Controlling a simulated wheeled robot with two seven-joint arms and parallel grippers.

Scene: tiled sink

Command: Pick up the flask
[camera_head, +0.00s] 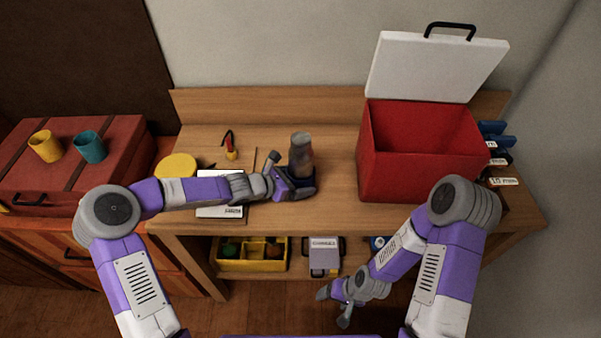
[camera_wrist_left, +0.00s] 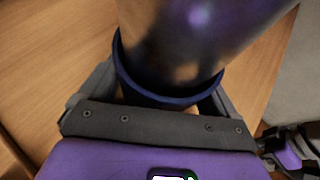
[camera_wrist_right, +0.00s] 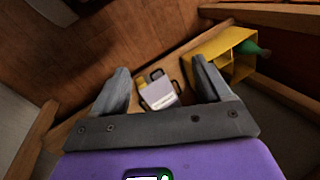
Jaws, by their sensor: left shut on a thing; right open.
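The flask (camera_head: 301,150) is a dark, shiny metallic vessel standing upright on the wooden workbench, with a dark blue base or ring around its lower part. My left gripper (camera_head: 291,184) is shut on its lower part, with a finger on either side. In the left wrist view the flask (camera_wrist_left: 195,40) fills the top of the picture, and its blue ring sits between the fingers. The fingertips are hidden behind it there. My right gripper (camera_head: 337,301) is open and empty, low in front of the bench. Its two fingers are spread in the right wrist view (camera_wrist_right: 163,88).
An open red box (camera_head: 407,180) with a raised white lid (camera_head: 437,66) stands right of the flask. A yellow disc (camera_head: 177,165), a white sheet (camera_head: 219,211) and a small red-and-yellow item (camera_head: 231,153) lie left. A yellow bin (camera_head: 250,265) and a grey case (camera_head: 323,257) sit on the lower shelf.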

